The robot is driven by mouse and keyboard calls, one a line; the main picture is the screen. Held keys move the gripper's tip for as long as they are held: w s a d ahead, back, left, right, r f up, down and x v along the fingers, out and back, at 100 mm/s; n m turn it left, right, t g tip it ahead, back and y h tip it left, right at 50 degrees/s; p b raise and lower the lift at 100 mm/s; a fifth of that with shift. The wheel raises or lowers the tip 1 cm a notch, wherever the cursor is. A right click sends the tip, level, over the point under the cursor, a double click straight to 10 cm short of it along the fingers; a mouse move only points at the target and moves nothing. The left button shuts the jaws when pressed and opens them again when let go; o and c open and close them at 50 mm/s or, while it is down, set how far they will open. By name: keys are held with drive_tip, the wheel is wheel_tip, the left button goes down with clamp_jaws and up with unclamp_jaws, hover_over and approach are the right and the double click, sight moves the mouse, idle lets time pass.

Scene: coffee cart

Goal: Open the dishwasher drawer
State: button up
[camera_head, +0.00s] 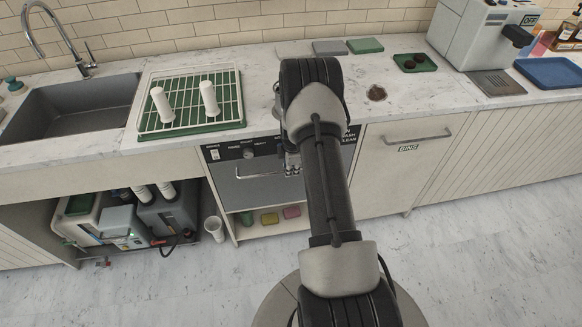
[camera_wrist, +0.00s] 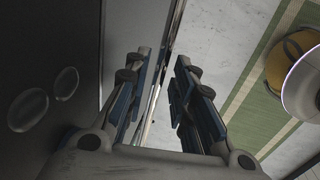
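The dishwasher stands under the counter, and its grey drawer front (camera_head: 236,190) appears closed beneath a dark control panel (camera_head: 233,152). A metal bar handle (camera_head: 258,176) runs across the front; my arm hides its right part. My gripper (camera_head: 291,162) is at the front near the handle's right part, mostly hidden by my arm. In the wrist view my gripper (camera_wrist: 160,95) is open, with a finger on each side of a thin bright metal bar, which seems to be the handle (camera_wrist: 163,75). Gaps show beside the bar, and I cannot tell whether either finger touches it.
A green tray with a white rack and two white cylinders (camera_head: 208,97) sits on the counter above. A bins drawer (camera_head: 410,145) is on the right. An open shelf with sponges (camera_head: 270,218) is below, and a white cup (camera_head: 214,229) stands left. The floor (camera_head: 480,260) in front is clear.

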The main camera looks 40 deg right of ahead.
clamp_jaws()
idle(0.5)
